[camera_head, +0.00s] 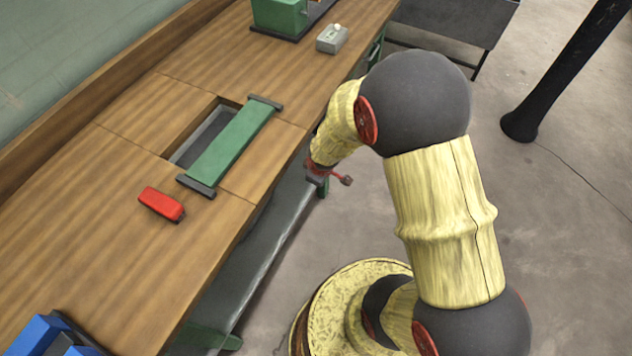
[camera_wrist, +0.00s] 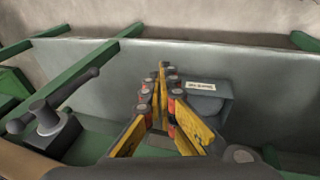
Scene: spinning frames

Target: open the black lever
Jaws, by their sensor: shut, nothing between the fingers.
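A dark grey-black lever (camera_wrist: 68,92) shows at the left of the wrist view. Its long handle slants up to the right from a round hub on a small dark block. My gripper (camera_wrist: 164,72) is in the middle of that view, its yellow fingers together and empty. It is to the right of the lever and apart from it. In the head view, the end of my arm (camera_head: 318,172) hangs just beyond the bench's front edge, and its fingers are not clear. I cannot make out the lever in the head view.
A grey box with a white label (camera_wrist: 208,98) is just right of my fingers. Green bars (camera_wrist: 75,85) cross behind the lever. On the wooden bench (camera_head: 70,225) are a red block (camera_head: 161,203), a green bridge-like piece (camera_head: 232,142) over a recess, and a small grey box (camera_head: 332,39).

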